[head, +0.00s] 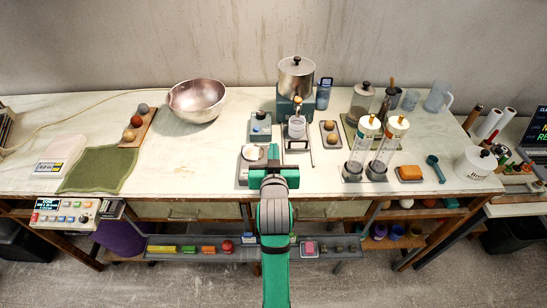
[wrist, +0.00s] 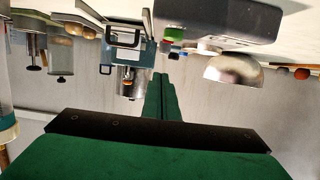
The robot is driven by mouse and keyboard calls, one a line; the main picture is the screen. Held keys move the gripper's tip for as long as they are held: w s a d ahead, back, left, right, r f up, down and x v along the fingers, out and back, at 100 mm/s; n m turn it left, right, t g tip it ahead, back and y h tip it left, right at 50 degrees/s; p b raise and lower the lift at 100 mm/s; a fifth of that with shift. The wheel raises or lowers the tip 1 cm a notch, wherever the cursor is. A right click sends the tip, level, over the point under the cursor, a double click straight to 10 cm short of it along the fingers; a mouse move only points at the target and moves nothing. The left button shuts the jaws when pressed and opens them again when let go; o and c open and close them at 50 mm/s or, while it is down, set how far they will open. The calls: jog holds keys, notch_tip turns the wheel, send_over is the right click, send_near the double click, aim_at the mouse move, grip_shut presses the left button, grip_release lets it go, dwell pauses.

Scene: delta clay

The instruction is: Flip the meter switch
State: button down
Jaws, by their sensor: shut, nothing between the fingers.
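My gripper (head: 272,152) is shut and empty over the front middle of the workbench. In the wrist view, its green fingers (wrist: 160,76) are together. A small blue-grey box (head: 260,126) with a knob-like top stands just beyond the gripper in the head view. A blue handheld device (head: 323,93) with a dark screen stands farther back, right of the metal pot. I cannot tell which one is the meter, and no switch or its position can be made out. In the wrist view, small red and green parts (wrist: 173,38) show near the fingertips, beside a grey housing (wrist: 215,18).
A grey scale-like unit (head: 247,173) is partly hidden by my arm. A metal pot (head: 296,76) on a teal stand and two clear columns (head: 358,150) stand to the right. A metal bowl (head: 197,101) is back left.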

jog(key=r+v, duration=0.1)
jog(key=v, duration=0.8)
jog(key=shift+r, duration=0.15)
